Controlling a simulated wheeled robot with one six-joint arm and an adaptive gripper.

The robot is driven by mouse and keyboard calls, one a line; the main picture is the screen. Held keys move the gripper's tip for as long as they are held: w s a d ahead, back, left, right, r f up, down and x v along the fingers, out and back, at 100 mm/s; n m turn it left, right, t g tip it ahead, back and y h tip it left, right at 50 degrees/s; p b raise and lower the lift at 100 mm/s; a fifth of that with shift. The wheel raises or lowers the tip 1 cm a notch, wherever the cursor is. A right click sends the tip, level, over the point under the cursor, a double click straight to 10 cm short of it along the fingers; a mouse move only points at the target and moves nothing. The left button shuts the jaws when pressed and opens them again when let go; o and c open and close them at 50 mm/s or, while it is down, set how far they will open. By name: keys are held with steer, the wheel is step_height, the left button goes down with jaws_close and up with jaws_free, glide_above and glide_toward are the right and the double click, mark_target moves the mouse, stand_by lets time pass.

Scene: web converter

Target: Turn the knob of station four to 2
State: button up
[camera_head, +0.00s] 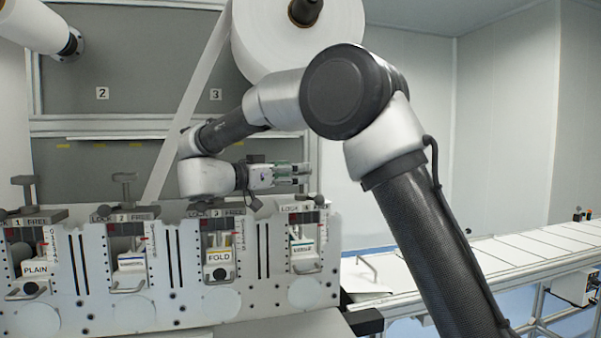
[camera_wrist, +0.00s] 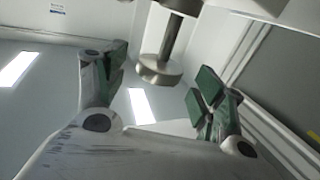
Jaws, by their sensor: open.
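Station four (camera_head: 303,262) is the rightmost unit on the pale front plate, marked LOCK 4 FREE, with a small white block and green stripe in its window. Its scale is too small to read. My gripper (camera_head: 296,174) is above it, pointing right, with its green-padded fingers apart. In the wrist view, my gripper (camera_wrist: 160,72) is open, one finger on each side of a metal knob (camera_wrist: 160,70) with a shaft and wider end.
Stations one (camera_head: 34,268), two (camera_head: 128,262) and three (camera_head: 218,256) stand in a row to the left. T-shaped knobs rise above stations one and two. A large white roll (camera_head: 290,45) hangs behind my arm. A white conveyor (camera_head: 490,255) runs off to the right.

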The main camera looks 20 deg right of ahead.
steer(key=v, duration=0.8)
steer(key=shift+a, duration=0.2)
steer(key=shift+s+a, duration=0.1)
steer(key=shift+s, duration=0.05)
